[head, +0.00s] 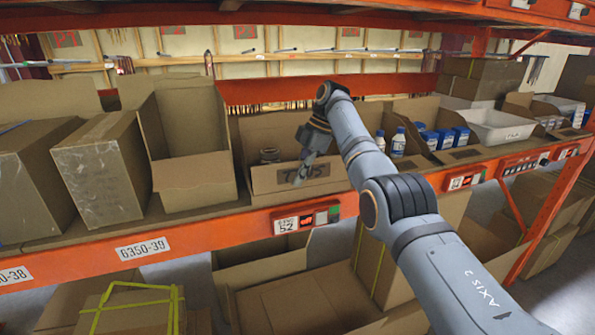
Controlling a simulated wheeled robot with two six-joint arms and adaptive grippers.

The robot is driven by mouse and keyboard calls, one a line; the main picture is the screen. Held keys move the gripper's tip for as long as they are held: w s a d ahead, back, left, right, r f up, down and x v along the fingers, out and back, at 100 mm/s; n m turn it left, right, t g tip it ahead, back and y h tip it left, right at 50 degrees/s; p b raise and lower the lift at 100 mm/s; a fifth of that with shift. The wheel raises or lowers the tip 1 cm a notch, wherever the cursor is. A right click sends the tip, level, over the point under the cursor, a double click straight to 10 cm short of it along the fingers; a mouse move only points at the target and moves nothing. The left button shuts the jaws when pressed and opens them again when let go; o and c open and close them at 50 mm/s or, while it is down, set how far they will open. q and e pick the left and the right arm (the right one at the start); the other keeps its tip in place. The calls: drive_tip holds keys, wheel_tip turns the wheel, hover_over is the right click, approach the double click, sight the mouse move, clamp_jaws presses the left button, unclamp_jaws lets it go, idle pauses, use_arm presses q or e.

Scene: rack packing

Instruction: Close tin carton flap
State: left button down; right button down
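The tin carton (263,182) is a brown cardboard box on the shelf, with dark handwriting, apparently "TINS", on its front panel. A dark round tin (269,155) shows inside at the left, so the top is open at least there. My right gripper (300,180) points down in front of the lettered panel and covers part of it. I cannot tell whether it touches the cardboard or whether its fingers are apart. My forearm hides the carton's right side. My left gripper is not in view.
A tall open carton (194,184) stands to the left, beside a closed, wrapped box (100,172). To the right are white bottles (398,142), blue-labelled containers (445,138) and a white bin (495,128). The orange shelf beam (200,239) runs along the front. Open cartons lie below.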

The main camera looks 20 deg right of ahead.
drive_tip(key=shift+f, duration=0.1)
idle(0.4)
drive_tip(key=c, duration=1.8)
unclamp_jaws()
drive_tip(key=shift+w, duration=0.1)
drive_tip(key=shift+c, duration=0.2)
